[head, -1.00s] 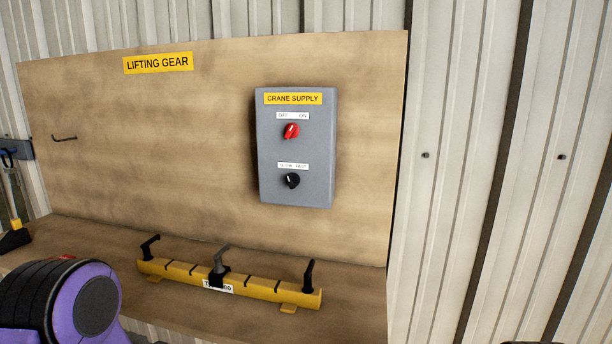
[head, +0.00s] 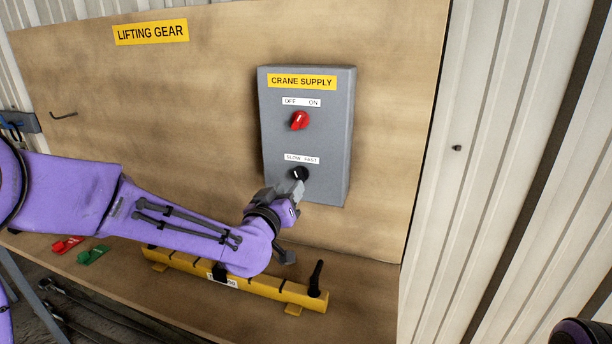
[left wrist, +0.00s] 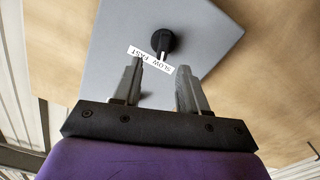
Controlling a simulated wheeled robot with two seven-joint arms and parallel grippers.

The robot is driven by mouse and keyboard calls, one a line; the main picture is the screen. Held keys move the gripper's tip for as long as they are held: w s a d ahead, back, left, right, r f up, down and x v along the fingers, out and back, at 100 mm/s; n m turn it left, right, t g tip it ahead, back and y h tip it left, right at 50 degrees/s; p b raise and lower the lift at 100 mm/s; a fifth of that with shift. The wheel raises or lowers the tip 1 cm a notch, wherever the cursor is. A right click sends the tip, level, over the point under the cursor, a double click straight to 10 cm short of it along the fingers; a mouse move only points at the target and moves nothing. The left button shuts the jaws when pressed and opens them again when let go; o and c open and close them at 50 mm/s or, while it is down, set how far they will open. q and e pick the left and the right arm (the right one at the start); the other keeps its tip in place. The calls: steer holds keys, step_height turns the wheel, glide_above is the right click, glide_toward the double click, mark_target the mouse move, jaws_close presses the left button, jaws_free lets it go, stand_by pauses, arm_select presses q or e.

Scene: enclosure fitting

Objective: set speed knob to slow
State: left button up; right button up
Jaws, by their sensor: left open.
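The speed knob (head: 299,173) is a small black knob low on the grey crane supply box, under a white SLOW FAST label (head: 302,158). In the left wrist view the knob (left wrist: 164,41) shows a pale mark facing the label (left wrist: 150,60); I cannot tell surely which word it points at. My left gripper (head: 297,188) is just below and in front of the knob. In the left wrist view its two fingers (left wrist: 160,66) stand apart with nothing between them, the knob beyond their tips. My right gripper is not in view.
A red knob (head: 299,120) under an OFF ON label sits higher on the grey box (head: 337,130). A yellow bar (head: 260,287) with black clamps lies on the shelf below my left arm. Red (head: 67,245) and green (head: 93,255) tags lie left of it.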

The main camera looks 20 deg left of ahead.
mark_target(297, 178)
arm_select(q)
steer(key=w+p, duration=0.1)
steer(key=w, duration=0.6)
steer(key=shift+f+p, duration=0.2)
steer(key=shift+p, duration=0.1)
steer(key=shift+a, duration=0.1)
steer(key=shift+c, duration=0.6)
steer(key=shift+w, duration=0.1)
jaws_close()
steer(key=shift+f+n+b, duration=0.1)
steer(key=shift+n+b, duration=0.4)
steer(key=shift+n, duration=0.6)
steer(key=shift+o, duration=0.6)
jaws_free()
